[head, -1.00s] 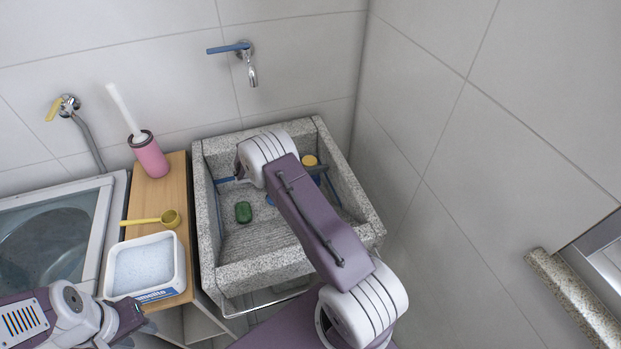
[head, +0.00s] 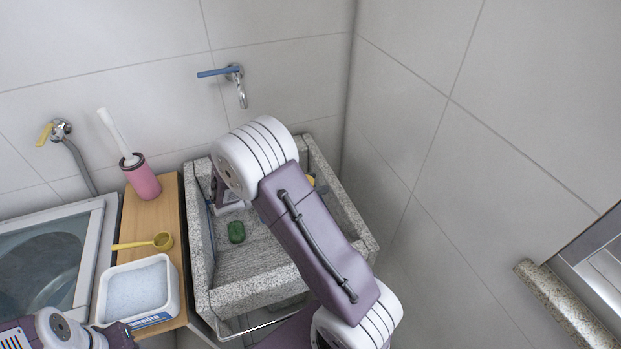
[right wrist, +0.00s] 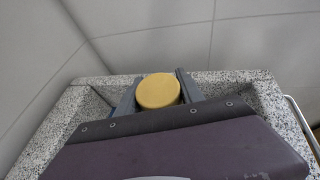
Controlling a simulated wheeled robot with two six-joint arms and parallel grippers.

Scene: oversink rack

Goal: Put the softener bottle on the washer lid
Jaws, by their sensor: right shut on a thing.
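The softener bottle shows as a round yellow cap (right wrist: 158,91) in the right wrist view, between the two grey fingers of my right gripper (right wrist: 156,88). The gripper is shut on it. In the head view only a sliver of the yellow cap (head: 310,180) shows beside my right arm, inside the stone sink; the bottle's body is hidden. The washer lid (head: 42,262), a glass panel in a pale frame, is at the far left, with nothing seen on it. My left gripper (head: 124,336) is at the bottom left, below the white tub; its jaws are unclear.
The granite sink (head: 202,262) has high walls and holds a green soap (head: 236,232). A wooden shelf (head: 150,213) between sink and washer carries a pink brush holder (head: 143,180), a yellow scoop (head: 160,241) and a white powder tub (head: 138,290). A blue-handled tap (head: 232,72) juts above the sink.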

